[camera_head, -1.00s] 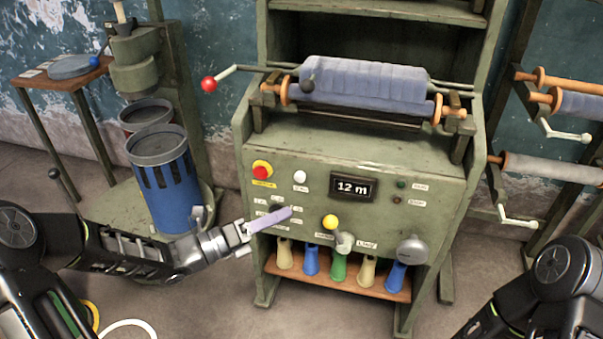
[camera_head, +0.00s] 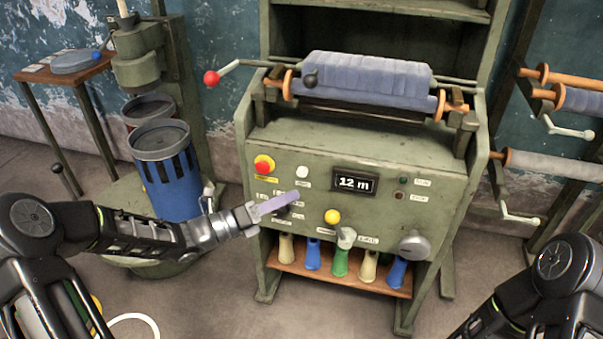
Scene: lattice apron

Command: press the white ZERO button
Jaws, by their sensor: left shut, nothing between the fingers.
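The white button (camera_head: 302,171) is on the green machine's front panel, right of a red button on a yellow base and left of the display. A small label sits under it; its text is too small to read. My left gripper (camera_head: 293,197) is shut and empty, its pale lavender fingers pointing up and right. In the picture the fingertips are just below the white button, with a small gap between. They cover part of the dark selector knob (camera_head: 281,212) and its labels. My right gripper is out of view; only my right arm shows at lower right.
The red button (camera_head: 264,164) is close by on the left. The display (camera_head: 354,183) reads 12 m. A blue fabric roll (camera_head: 366,78) lies on top. A blue bin (camera_head: 167,170) stands left.

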